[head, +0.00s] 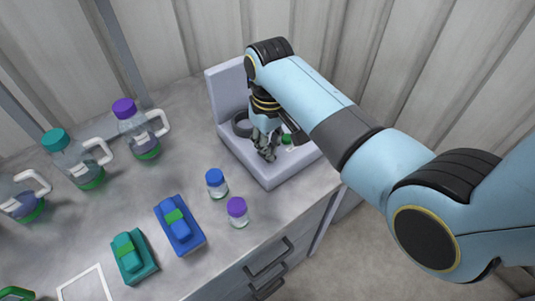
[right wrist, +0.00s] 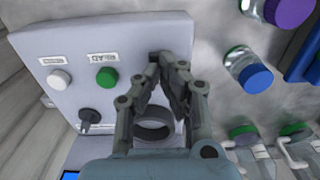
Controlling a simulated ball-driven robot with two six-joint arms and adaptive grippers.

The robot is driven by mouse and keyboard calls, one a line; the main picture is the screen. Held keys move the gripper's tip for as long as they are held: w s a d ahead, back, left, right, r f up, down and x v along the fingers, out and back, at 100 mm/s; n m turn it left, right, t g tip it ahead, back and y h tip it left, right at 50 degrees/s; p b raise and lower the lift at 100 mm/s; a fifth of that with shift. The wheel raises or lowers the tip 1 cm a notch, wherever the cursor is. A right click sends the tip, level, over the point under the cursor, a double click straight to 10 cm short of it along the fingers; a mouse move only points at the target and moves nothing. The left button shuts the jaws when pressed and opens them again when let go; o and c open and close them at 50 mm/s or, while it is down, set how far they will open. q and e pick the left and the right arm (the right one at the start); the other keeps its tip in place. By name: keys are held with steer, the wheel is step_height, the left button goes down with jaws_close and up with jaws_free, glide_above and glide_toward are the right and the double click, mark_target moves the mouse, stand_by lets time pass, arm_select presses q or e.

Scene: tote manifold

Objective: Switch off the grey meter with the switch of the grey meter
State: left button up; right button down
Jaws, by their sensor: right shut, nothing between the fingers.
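The grey meter (head: 270,175) is a light grey body with an upright back panel, standing at the back right of the counter. In the right wrist view its top face (right wrist: 60,45) carries a white button (right wrist: 59,79), a green button (right wrist: 106,77) labelled READ, a dark rotary-looking switch (right wrist: 90,117) and a dark ring (right wrist: 153,131). A blue screen (right wrist: 70,175) shows at the lower edge. My right gripper (head: 267,155) is shut and empty, low over the meter, beside the ring and apart from the switch; its fingertips (right wrist: 170,57) point past the green button. My left gripper is out of view.
A blue-capped vial (head: 217,184) and a purple-capped vial (head: 237,212) stand in front of the meter. A blue device (head: 180,225) and a teal device (head: 133,257) lie nearer. Several handled jugs (head: 75,160) stand at left. Corrugated walls stand close behind.

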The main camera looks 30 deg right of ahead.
steer(key=shift+f+b, duration=0.3)
steer(key=shift+f, duration=0.3)
stand_by(0.3)
step_height(320, 180, up, 2)
steer(key=p, duration=0.3)
steer(key=shift+r, duration=2.5)
